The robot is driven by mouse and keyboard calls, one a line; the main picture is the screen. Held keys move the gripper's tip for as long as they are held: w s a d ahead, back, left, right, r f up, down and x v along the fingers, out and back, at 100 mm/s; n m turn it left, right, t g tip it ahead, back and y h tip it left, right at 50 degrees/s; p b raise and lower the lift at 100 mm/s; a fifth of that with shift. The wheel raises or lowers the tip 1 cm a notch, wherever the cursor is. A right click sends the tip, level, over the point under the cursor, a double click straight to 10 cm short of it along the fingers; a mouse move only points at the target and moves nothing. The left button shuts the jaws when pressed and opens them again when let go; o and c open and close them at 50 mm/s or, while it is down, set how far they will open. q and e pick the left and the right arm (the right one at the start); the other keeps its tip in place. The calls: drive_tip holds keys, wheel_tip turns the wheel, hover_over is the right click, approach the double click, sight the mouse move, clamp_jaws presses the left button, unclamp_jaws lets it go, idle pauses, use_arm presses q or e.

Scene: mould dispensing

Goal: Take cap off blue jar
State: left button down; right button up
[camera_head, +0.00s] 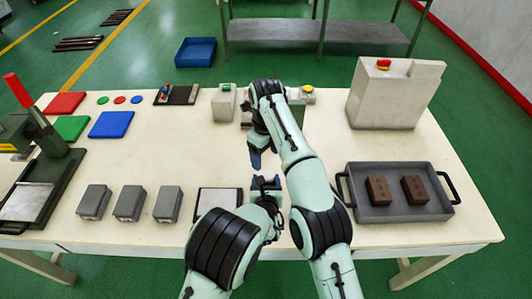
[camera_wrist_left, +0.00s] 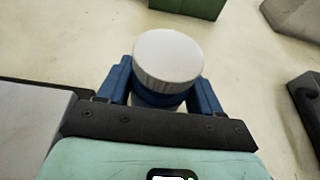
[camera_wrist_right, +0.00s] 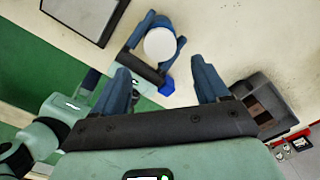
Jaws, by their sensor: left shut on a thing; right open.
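The jar has a round white cap (camera_wrist_left: 168,58), and below it a dark blue band of the body (camera_wrist_left: 152,97) shows in the left wrist view. My left gripper (camera_wrist_left: 163,82) is shut around the jar's body below the cap, one blue finger on each side. In the right wrist view the cap (camera_wrist_right: 160,45) is on the jar, seen from above between the left fingers. My right gripper (camera_wrist_right: 160,70) is open and empty, apart from the cap. In the head view my right gripper (camera_head: 257,157) is just beyond my left gripper (camera_head: 265,182); the jar cannot be made out there.
A grey tray (camera_head: 440,212) with two brown blocks stands at right. Several grey blocks (camera_head: 168,204) and a framed light plate (camera_head: 217,198) lie left of the grippers. A press (camera_head: 40,135) stands at far left, a beige machine (camera_head: 393,98) at back right. The centre-left table is clear.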

sight(266, 174)
drive_tip(key=shift+f+m, duration=0.15)
drive_tip(key=shift+m, duration=0.25)
drive_tip(key=shift+f, duration=3.85)
drive_tip(key=c, duration=1.1)
